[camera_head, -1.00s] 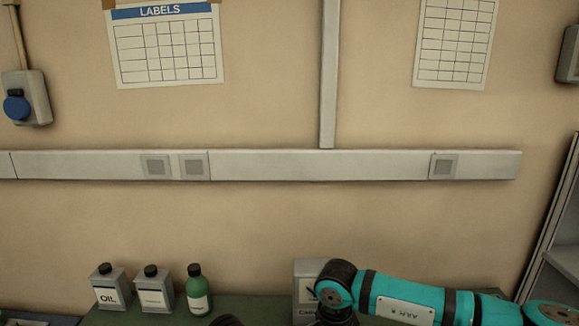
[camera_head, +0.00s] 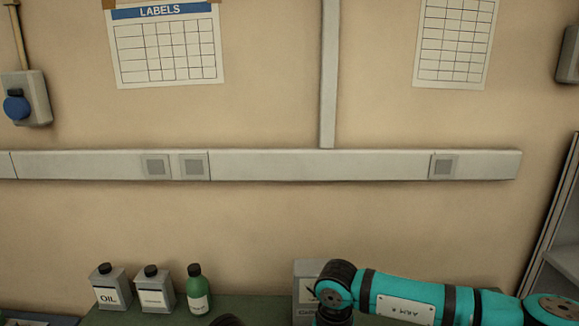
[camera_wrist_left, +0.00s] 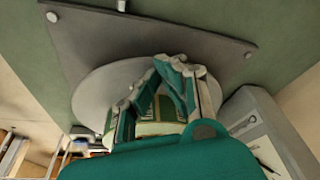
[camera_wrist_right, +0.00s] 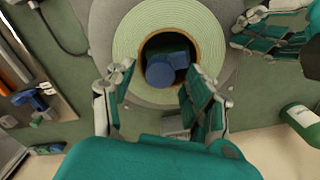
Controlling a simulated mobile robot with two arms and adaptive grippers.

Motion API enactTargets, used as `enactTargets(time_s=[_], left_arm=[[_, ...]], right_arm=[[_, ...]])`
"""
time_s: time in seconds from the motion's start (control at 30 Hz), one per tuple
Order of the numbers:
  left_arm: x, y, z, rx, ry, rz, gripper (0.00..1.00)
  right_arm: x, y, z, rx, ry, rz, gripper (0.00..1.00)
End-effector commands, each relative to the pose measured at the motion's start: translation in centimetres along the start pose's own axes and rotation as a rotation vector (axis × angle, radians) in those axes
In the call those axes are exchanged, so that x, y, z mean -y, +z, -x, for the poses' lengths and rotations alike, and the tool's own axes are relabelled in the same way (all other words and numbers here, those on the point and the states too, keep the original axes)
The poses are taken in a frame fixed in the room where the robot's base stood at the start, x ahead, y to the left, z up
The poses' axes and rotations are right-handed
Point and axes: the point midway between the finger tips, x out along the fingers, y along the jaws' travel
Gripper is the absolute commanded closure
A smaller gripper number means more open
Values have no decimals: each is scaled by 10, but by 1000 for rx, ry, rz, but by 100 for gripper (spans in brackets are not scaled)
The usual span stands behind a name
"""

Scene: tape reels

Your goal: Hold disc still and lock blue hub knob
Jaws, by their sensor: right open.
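In the right wrist view, a grey disc (camera_wrist_right: 103,30) carries a roll of pale green tape (camera_wrist_right: 130,25) around a dark opening with a blue hub knob (camera_wrist_right: 165,70). My right gripper (camera_wrist_right: 157,72) is open, its fingertips on either side of the knob in the picture; contact is not visible. My left gripper (camera_wrist_right: 239,33) reaches the disc's right edge from the right. In the left wrist view, the left fingers (camera_wrist_left: 140,88) lean together in front of the pale disc (camera_wrist_left: 95,95); whether they pinch its edge is unclear. The head view shows neither gripper.
A grey plate (camera_wrist_left: 90,40) stands behind the disc. A green bottle (camera_wrist_right: 302,120) is at the right of the right wrist view, with tools (camera_wrist_right: 35,98) at the left. In the head view, an oil can (camera_head: 110,288) and other containers stand at the bench's back.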

Motion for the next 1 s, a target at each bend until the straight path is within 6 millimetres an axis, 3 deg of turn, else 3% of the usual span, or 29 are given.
enactTargets(time_s=[0.3,0.93,1.0], left_arm=[[-1,2,-2,6,3,1,100],[-1,2,-2,6,3,1,100],[-1,2,-2,6,3,1,100]], right_arm=[[0,0,-8,0,0,-1,46],[0,0,-6,0,0,-2,46],[0,0,-6,0,0,-2,55]])
